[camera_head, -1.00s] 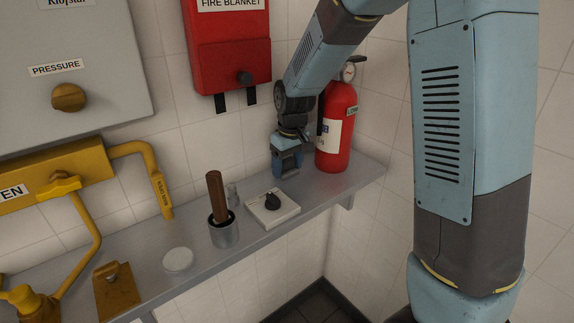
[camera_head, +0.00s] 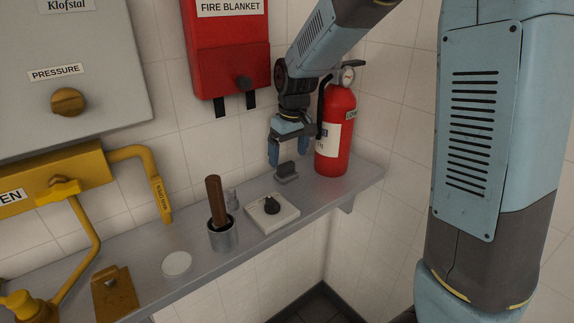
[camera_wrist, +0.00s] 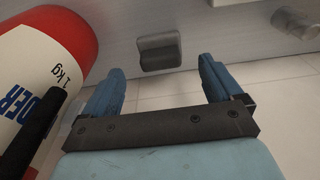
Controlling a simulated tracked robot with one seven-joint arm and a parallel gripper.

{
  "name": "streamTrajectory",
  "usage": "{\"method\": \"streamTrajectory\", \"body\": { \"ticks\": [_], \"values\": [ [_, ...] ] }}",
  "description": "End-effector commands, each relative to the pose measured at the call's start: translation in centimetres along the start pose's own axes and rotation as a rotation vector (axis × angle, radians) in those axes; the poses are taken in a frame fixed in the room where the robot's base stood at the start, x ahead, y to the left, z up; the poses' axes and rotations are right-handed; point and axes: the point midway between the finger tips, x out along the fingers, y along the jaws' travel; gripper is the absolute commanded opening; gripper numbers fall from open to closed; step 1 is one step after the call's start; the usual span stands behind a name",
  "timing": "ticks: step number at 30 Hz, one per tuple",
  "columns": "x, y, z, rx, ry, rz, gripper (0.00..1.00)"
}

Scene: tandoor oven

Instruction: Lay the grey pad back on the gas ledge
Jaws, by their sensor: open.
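The grey pad (camera_head: 287,173) lies on the grey gas ledge (camera_head: 345,183), between the white square block with a black knob and the red extinguisher. It looks like a flat base with a raised grip. It also shows in the wrist view (camera_wrist: 160,52), just beyond the fingertips. My gripper (camera_head: 288,155) is open and empty, just above and behind the pad. Its two blue fingers are spread apart in the wrist view (camera_wrist: 161,68), with a gap between them and the pad.
The fire extinguisher (camera_head: 334,135) stands close on the right of my gripper. Yellow pipework (camera_head: 150,170) is at left.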

Motion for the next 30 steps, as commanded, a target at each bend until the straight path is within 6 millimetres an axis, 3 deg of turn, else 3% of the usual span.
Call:
{"method": "streamTrajectory", "body": {
  "ticks": [3, 9, 20, 25, 30],
  "values": [
    [-2.4, 0.0, -0.1, 0.001, 0.004, 0.001, 0.93],
    [-5.1, 0.0, -0.1, 0.000, 0.002, 0.000, 0.93],
    [-6.4, 0.1, 0.2, 0.004, 0.003, 0.001, 0.93],
    [-8.4, 0.9, 2.4, 0.049, 0.034, 0.012, 0.93],
    [-11.4, 2.1, 7.0, 0.138, 0.089, 0.034, 0.93]
  ]
}}
